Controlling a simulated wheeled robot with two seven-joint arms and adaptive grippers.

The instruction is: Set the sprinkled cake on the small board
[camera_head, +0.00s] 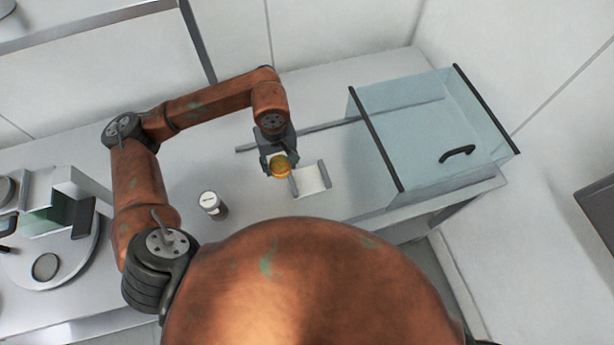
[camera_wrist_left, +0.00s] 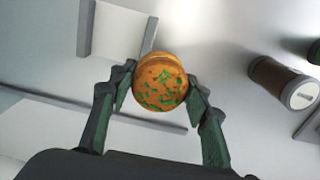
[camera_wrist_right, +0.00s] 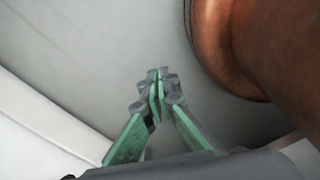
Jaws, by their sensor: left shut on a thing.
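The sprinkled cake (camera_head: 280,167), round and golden with green sprinkles, is held in my left gripper (camera_head: 278,165). In the left wrist view the cake (camera_wrist_left: 158,82) sits between the two fingertips (camera_wrist_left: 160,88), which press on its sides. The small board (camera_head: 311,181), white with a grey bar along each side, lies on the counter just right of the cake in the head view. It also shows behind the cake in the left wrist view (camera_wrist_left: 118,32). The cake's exact height is unclear. My right gripper (camera_wrist_right: 158,92) is shut and empty, away from the counter objects.
A brown jar with a white lid (camera_head: 212,204) stands left of the board. A glass case with black edges and a handle (camera_head: 430,130) stands to the right. A round plate with a slicer-like device (camera_head: 60,235) is at far left. Counter around the board is mostly clear.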

